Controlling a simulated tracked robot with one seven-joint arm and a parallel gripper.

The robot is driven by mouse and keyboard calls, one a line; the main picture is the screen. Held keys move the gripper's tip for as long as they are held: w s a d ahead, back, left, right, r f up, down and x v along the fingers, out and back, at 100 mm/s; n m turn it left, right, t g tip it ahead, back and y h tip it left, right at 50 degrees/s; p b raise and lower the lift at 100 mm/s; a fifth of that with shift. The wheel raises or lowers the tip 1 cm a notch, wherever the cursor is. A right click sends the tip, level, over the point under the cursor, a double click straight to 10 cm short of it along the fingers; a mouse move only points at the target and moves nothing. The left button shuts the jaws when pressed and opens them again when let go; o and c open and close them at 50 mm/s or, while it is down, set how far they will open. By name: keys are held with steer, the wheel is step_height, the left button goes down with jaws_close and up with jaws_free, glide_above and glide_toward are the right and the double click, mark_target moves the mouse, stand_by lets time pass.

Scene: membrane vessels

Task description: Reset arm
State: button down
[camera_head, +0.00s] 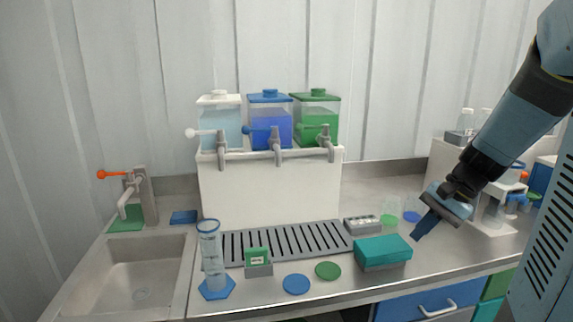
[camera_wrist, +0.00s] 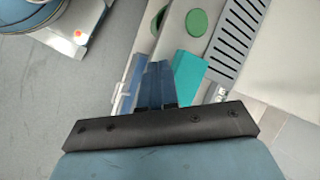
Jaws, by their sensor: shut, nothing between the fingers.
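My arm reaches in from the right in the head view. My gripper (camera_head: 424,226) hangs over the right part of the counter, just right of a teal box (camera_head: 383,250). Its blue fingers are together with nothing between them, and they also show in the wrist view (camera_wrist: 158,82). The teal box shows in the wrist view (camera_wrist: 188,76) close beside the fingers. The gripper looks apart from the box and above the counter, though the exact gap is hard to tell.
A clear cylinder (camera_head: 212,255) stands on a blue hexagonal base at the counter front. Three dispensers (camera_head: 270,125) with taps sit on a white block behind a drain grate (camera_head: 285,241). A sink (camera_head: 140,275) is at left. A white rack (camera_head: 497,225) stands near my arm at right.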

steer(key=s+a+r+n+t+h, duration=0.4)
steer(key=s+r+n, duration=0.4)
steer(key=s+r, duration=0.2)
steer(key=s+a+h, duration=0.1)
steer(key=s+a, duration=0.1)
steer(key=shift+a+h, duration=0.3)
